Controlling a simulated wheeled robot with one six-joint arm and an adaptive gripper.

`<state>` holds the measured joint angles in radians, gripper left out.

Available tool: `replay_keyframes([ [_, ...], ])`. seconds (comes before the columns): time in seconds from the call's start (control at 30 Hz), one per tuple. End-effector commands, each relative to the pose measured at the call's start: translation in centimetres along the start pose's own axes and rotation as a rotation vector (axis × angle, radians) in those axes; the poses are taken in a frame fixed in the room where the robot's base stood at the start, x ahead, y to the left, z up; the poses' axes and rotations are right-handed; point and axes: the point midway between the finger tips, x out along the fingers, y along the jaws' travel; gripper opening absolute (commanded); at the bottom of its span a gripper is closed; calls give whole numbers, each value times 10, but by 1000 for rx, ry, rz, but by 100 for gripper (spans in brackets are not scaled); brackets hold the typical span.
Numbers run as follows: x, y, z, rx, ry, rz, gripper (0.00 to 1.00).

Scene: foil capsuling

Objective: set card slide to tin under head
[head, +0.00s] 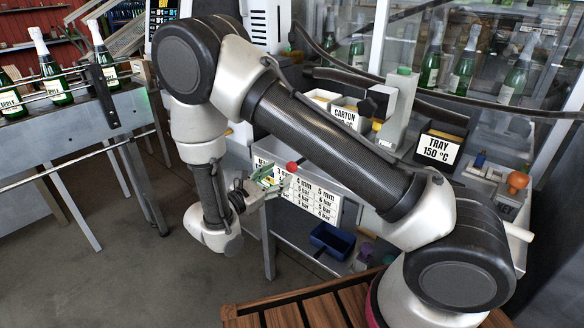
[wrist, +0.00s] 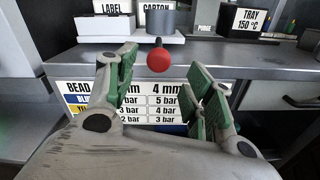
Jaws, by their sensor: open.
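A red ball knob (wrist: 158,60) on a short dark stem stands out at the front edge of the grey bench, below a grey cylinder (wrist: 158,22) on a white base. It also shows in the head view (head: 291,168). My gripper (wrist: 162,72) is open and empty, its green-padded fingers to the left and right of the knob. The knob appears between and beyond the fingertips; I cannot tell if they touch it. In the head view my gripper (head: 271,178) is just left of the knob. I cannot make out which parts are the card slide and the tin.
A pressure chart (wrist: 150,98) hangs on the bench front below the knob. CARTON (head: 345,118) and TRAY (head: 438,148) signs mark boxes on the bench. My arm hides part of the bench in the head view. A bottle rack (head: 75,125) stands left; floor between is clear.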

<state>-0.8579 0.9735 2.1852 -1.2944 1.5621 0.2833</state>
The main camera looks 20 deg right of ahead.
Motion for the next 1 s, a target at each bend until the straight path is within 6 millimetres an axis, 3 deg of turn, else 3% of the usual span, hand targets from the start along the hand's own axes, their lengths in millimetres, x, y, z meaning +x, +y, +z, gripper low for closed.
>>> replay_keyframes([
  [0.5, 70, 0, -3, -6, -3, 7, 52],
  [0.83, 75, 1, -3, -5, -2, 9, 52],
  [0.87, 75, 1, -3, -5, -2, 9, 51],
  [1.0, 75, 1, -3, -5, -2, 9, 25],
])
